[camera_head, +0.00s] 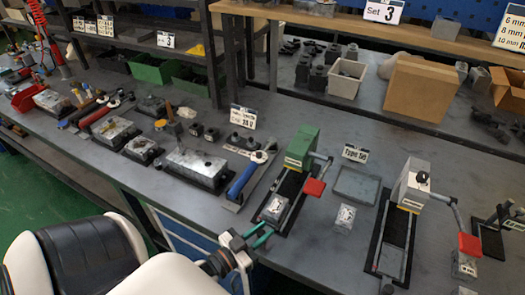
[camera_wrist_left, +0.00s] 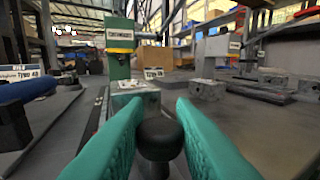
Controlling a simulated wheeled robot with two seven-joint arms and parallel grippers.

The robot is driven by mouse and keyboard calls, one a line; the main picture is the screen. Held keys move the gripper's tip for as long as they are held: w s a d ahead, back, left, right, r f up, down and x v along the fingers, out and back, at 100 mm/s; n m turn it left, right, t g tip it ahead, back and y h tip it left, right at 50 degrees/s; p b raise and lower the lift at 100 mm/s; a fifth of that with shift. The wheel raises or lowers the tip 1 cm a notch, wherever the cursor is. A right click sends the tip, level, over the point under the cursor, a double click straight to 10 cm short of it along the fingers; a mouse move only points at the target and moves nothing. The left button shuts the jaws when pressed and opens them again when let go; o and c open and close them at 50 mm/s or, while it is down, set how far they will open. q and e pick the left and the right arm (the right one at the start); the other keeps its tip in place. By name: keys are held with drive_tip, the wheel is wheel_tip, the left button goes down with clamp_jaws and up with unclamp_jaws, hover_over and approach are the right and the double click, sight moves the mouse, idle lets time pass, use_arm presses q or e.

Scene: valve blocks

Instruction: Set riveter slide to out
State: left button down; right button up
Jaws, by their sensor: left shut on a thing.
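The green riveter (camera_head: 299,148) stands on the table in the head view, with a red-ended lever (camera_head: 315,187) on its right. Its metal slide block (camera_head: 274,208) sits near the front end of the black base, apart from the green tower. In the left wrist view the block (camera_wrist_left: 135,95) lies ahead, with the green tower (camera_wrist_left: 119,45) behind it. My left gripper (camera_head: 258,236) is at the front end of the base. Its teal fingers are shut on a round black knob (camera_wrist_left: 160,138) in front of the block. My right gripper is not in view.
A grey-white riveter (camera_head: 413,185) with a red-ended lever stands to the right. A small metal block (camera_head: 345,217) and a shallow grey tray (camera_head: 356,185) lie between the two riveters. A blue-handled tool (camera_head: 242,180) lies left of the green riveter.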

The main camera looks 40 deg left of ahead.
use_arm(q)
drive_tip(key=c, duration=1.5)
unclamp_jaws()
drive_tip(key=shift+s+f, duration=0.15)
drive_tip(key=shift+o, duration=1.3)
drive_tip(key=shift+s, duration=0.2)
drive_tip(key=shift+s, duration=0.45)
drive_tip(key=s+a+b, duration=0.1)
drive_tip(key=s+b, duration=0.1)
drive_tip(key=s, duration=0.9)
drive_tip(key=shift+a, duration=0.4)
